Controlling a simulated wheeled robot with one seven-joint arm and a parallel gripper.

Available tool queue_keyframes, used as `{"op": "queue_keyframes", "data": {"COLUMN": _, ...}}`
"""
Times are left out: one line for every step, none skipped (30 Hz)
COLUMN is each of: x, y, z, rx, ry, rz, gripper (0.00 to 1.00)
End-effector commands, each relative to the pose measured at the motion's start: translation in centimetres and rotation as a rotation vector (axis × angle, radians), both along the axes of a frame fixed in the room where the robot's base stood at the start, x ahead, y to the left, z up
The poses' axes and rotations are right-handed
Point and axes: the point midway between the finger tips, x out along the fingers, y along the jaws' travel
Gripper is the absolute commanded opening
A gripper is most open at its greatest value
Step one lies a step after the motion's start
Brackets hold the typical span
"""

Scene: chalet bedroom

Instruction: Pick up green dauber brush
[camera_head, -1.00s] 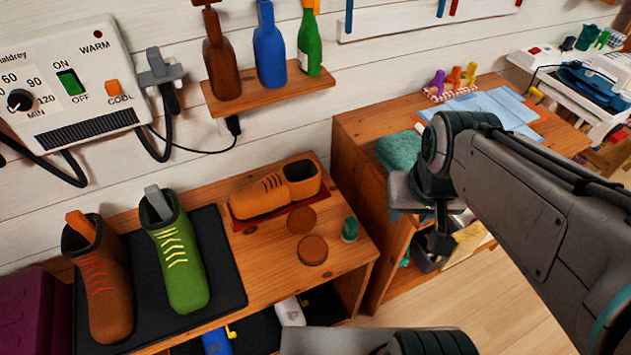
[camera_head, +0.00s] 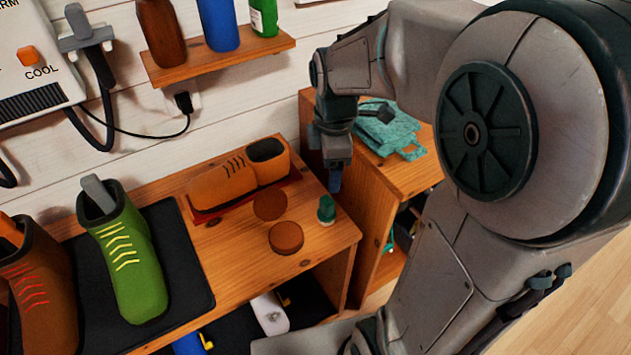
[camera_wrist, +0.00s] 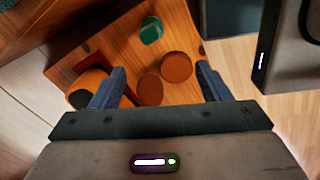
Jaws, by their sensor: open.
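The green dauber brush (camera_head: 326,210) stands on the wooden bench near its right end, beside two round brown tins or discs. In the wrist view the green dauber brush (camera_wrist: 151,30) is at the top, beyond the fingertips and between their lines. My gripper (camera_head: 335,180) hangs above and behind the brush in the head view, fingers pointing down. In the wrist view my gripper (camera_wrist: 160,88) has its two blue-grey fingers spread wide with nothing held between them.
Brown discs (camera_head: 286,238) and (camera_head: 270,204) lie beside the brush. An orange shoe (camera_head: 240,172) sits on a red mat to the left. A green boot (camera_head: 125,255) stands further left. A wooden cabinet (camera_head: 375,200) with a teal cloth (camera_head: 395,130) is at right. A bottle shelf (camera_head: 220,62) hangs above.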

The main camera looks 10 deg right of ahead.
Motion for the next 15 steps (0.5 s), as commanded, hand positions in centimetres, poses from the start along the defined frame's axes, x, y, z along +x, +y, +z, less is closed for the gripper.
{"op": "queue_keyframes", "data": {"x": 0.8, "y": 0.0, "z": -2.0, "rx": -0.005, "ry": 0.014, "rz": 0.085, "gripper": 0.70}}
{"op": "queue_keyframes", "data": {"x": 1.1, "y": 0.0, "z": -2.5, "rx": -0.007, "ry": 0.020, "rz": 0.136, "gripper": 0.70}}
{"op": "queue_keyframes", "data": {"x": 1.6, "y": 0.0, "z": -3.1, "rx": -0.010, "ry": 0.027, "rz": 0.197, "gripper": 0.70}}
{"op": "queue_keyframes", "data": {"x": 1.9, "y": 0.1, "z": -3.5, "rx": -0.011, "ry": 0.032, "rz": 0.238, "gripper": 0.70}}
{"op": "queue_keyframes", "data": {"x": 2.1, "y": 0.1, "z": -3.8, "rx": -0.013, "ry": 0.037, "rz": 0.275, "gripper": 0.70}}
{"op": "queue_keyframes", "data": {"x": 2.4, "y": 0.1, "z": -4.2, "rx": -0.013, "ry": 0.041, "rz": 0.316, "gripper": 0.70}}
{"op": "queue_keyframes", "data": {"x": 2.6, "y": 0.1, "z": -4.4, "rx": -0.014, "ry": 0.044, "rz": 0.342, "gripper": 0.70}}
{"op": "queue_keyframes", "data": {"x": 2.7, "y": 0.1, "z": -4.6, "rx": -0.014, "ry": 0.046, "rz": 0.364, "gripper": 0.70}}
{"op": "queue_keyframes", "data": {"x": 2.9, "y": 0.1, "z": -4.8, "rx": -0.015, "ry": 0.050, "rz": 0.387, "gripper": 0.70}}
{"op": "queue_keyframes", "data": {"x": 2.9, "y": 0.1, "z": -5.0, "rx": -0.015, "ry": 0.052, "rz": 0.399, "gripper": 0.70}}
{"op": "queue_keyframes", "data": {"x": 3.0, "y": 0.1, "z": -5.3, "rx": -0.015, "ry": 0.053, "rz": 0.409, "gripper": 0.70}}
{"op": "queue_keyframes", "data": {"x": 3.0, "y": 0.1, "z": -5.7, "rx": -0.015, "ry": 0.054, "rz": 0.418, "gripper": 0.70}}
{"op": "queue_keyframes", "data": {"x": 3.0, "y": 0.1, "z": -6.1, "rx": -0.016, "ry": 0.055, "rz": 0.421, "gripper": 0.70}}
{"op": "queue_keyframes", "data": {"x": 3.0, "y": 0.1, "z": -6.6, "rx": -0.015, "ry": 0.056, "rz": 0.422, "gripper": 0.70}}
{"op": "queue_keyframes", "data": {"x": 3.0, "y": 0.1, "z": -7.3, "rx": -0.014, "ry": 0.057, "rz": 0.422, "gripper": 0.70}}
